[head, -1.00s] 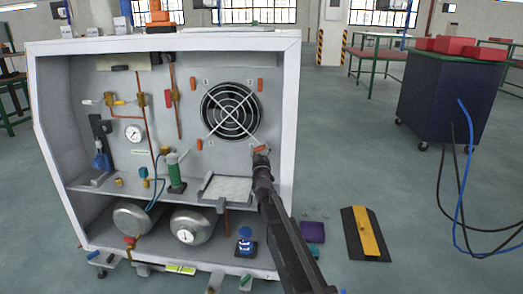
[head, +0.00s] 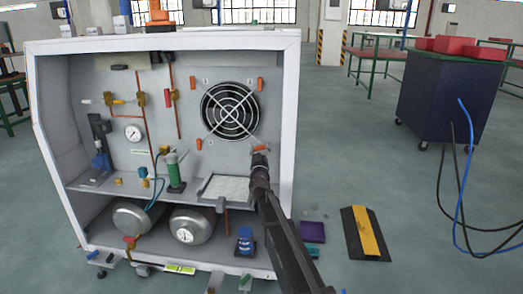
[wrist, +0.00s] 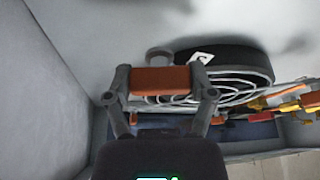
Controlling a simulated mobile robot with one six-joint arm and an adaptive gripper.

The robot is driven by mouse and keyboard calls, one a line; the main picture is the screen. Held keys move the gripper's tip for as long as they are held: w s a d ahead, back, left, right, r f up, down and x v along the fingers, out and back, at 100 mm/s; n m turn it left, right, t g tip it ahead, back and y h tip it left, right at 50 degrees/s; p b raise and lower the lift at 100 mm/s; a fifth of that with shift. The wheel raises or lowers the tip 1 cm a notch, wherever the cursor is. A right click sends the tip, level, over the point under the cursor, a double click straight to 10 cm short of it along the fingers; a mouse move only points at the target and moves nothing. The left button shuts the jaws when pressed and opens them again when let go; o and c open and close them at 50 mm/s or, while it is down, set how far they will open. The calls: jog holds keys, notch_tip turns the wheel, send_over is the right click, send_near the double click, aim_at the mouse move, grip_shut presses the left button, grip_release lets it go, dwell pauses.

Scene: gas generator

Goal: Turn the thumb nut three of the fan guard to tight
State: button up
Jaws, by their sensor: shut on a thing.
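The fan guard (head: 230,111) is a round wire grille over a black fan on the grey back panel. Orange thumb nuts sit around it at upper left (head: 206,86), upper right (head: 260,84), lower left (head: 199,144) and lower right (head: 265,147). My gripper (head: 260,154) is at the lower right nut and partly covers it. In the wrist view my gripper (wrist: 160,82) is shut on this orange nut (wrist: 160,80), with one finger at each end of it. A small white label (wrist: 202,58) shows just behind; its mark is hard to read.
A white tray (head: 226,189) sits on the shelf left of my arm. The cabinet's right wall (head: 288,120) is close to the right of my gripper. A green cylinder (head: 176,170) and gas tanks (head: 190,225) are farther left.

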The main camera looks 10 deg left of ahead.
jog(key=m+h, duration=0.2)
jog(key=m, duration=0.1)
jog(key=m+h, duration=0.2)
jog(key=m, duration=0.2)
jog(key=shift+w+m, duration=0.1)
jog(key=shift+m, duration=0.2)
jog(key=m+h, duration=0.2)
jog(key=m, duration=0.2)
jog(key=m+g+h+p, duration=0.1)
jog(key=m+h, duration=0.1)
jog(key=m, duration=0.1)
jog(key=shift+r+m, duration=0.15)
jog(key=shift+m, duration=0.25)
jog(key=m+g+h+p, duration=0.1)
jog(key=m, duration=0.3)
jog(key=m+g+h+p, duration=0.1)
jog(key=m+p, duration=0.1)
jog(key=m, duration=0.1)
jog(key=shift+m+g, duration=0.4)
jog(key=m+g+p, duration=0.1)
jog(key=m+p, duration=0.1)
jog(key=m, duration=0.2)
jog(key=shift+m+g+p, duration=0.3)
jog(key=shift+g+p, duration=0.1)
jog(key=o, duration=1.1)
jog(key=shift+c, duration=0.2)
jog(key=shift+s, duration=0.2)
